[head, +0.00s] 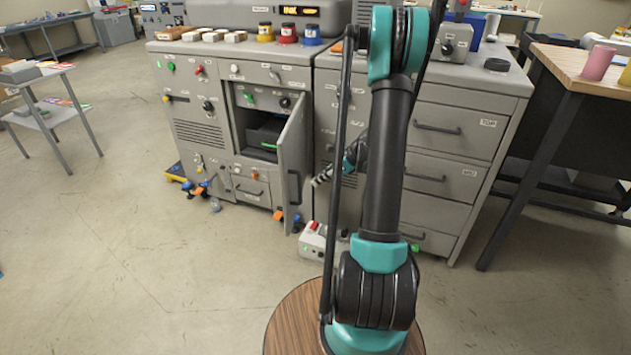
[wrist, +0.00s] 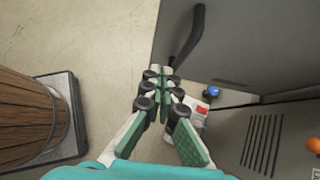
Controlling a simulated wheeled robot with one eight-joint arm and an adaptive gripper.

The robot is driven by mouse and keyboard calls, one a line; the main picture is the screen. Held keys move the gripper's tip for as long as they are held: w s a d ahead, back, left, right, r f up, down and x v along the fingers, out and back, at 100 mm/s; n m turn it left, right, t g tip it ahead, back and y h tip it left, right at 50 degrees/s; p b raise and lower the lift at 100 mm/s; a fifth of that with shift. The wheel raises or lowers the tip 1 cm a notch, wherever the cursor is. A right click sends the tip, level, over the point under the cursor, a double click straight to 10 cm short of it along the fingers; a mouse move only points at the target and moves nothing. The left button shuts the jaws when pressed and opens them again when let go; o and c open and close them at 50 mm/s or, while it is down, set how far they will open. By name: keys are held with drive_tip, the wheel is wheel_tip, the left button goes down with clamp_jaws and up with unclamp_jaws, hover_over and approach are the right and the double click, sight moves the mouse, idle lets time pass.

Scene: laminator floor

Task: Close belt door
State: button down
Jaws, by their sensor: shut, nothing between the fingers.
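The grey belt door (head: 292,160) stands swung open on the front of the grey machine, showing a dark compartment (head: 263,130) behind it. Its dark handle (head: 294,187) is on the outer face. In the wrist view the door (wrist: 250,50) fills the upper right, and its black bar handle (wrist: 187,38) is just beyond my fingertips. My gripper (wrist: 160,74) is shut and empty, apart from the handle as far as I can see. In the head view my gripper (head: 318,181) is to the right of the door; my arm hides part of the machine behind it.
A small box with a red button (head: 312,240) sits on the floor below the door. A drawer cabinet (head: 455,150) stands to the right, with a wooden-topped table (head: 575,68) beyond it. The floor (head: 130,255) at front left is clear.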

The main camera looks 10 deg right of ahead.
sight(287, 193)
drive_tip(key=x, duration=0.5)
drive_tip(key=a+r+x, duration=0.1)
drive_tip(key=x, duration=0.2)
drive_tip(key=shift+w+a+f, duration=0.15)
drive_tip(key=shift+w+a, duration=0.1)
drive_tip(key=shift+w, duration=0.1)
drive_tip(key=shift+w+a, duration=0.35)
drive_tip(key=shift+a, duration=0.35)
drive_tip(key=shift+a, duration=0.1)
